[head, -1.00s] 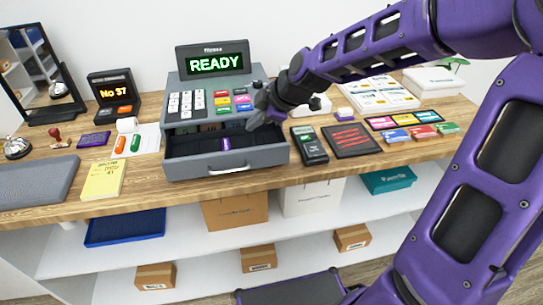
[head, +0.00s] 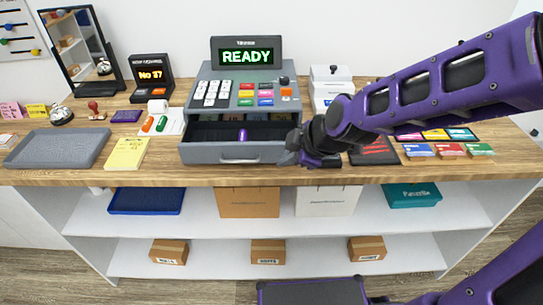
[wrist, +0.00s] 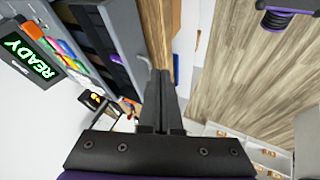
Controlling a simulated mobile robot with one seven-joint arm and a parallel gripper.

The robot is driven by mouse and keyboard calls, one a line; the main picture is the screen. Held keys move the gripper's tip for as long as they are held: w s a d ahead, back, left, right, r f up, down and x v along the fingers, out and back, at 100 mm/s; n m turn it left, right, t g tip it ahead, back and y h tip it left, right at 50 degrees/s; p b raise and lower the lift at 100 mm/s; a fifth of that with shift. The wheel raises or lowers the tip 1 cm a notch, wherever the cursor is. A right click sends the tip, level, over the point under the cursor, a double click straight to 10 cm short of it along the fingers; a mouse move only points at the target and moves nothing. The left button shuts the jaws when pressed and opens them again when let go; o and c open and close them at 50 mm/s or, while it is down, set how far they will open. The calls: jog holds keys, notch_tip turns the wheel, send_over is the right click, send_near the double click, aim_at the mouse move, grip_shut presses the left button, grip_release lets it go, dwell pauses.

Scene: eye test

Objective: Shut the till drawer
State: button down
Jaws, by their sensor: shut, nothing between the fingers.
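The grey till (head: 200,75) stands on the wooden counter, its green screen (head: 246,56) reading READY. Its drawer (head: 205,154) is pulled out toward me, with dark compartments and a small purple item (head: 242,135) inside. A bar handle (head: 240,161) runs along the drawer front. My gripper (head: 300,154) is shut and empty at the drawer's right front corner; whether it touches is unclear. In the wrist view the closed fingers (wrist: 166,78) lie beside the drawer front (wrist: 122,25), and the handle (wrist: 146,62) shows close to the fingertips. My forearm hides part of the counter right of the till.
Left of the drawer lie a yellow pad (head: 126,154), a grey tray (head: 58,147) and a receipt sheet with green and orange items. Right are a dark red-lined pad (head: 375,152) and several coloured cards (head: 450,149). The counter's front strip below the drawer is clear.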

send_near(263, 161)
jog(key=shift+s+a+f, duration=0.6)
jog(key=shift+s+f, duration=0.3)
jog(key=shift+s, duration=0.6)
jog(key=w+b, duration=0.1)
jog(key=w+f, duration=0.1)
jog(key=w+f+b, duration=0.1)
jog(key=w, duration=0.1)
jog(key=shift+a+b, duration=0.3)
jog(key=shift+a, duration=0.1)
jog(key=shift+w+d, duration=0.1)
jog(key=shift+w, duration=0.55)
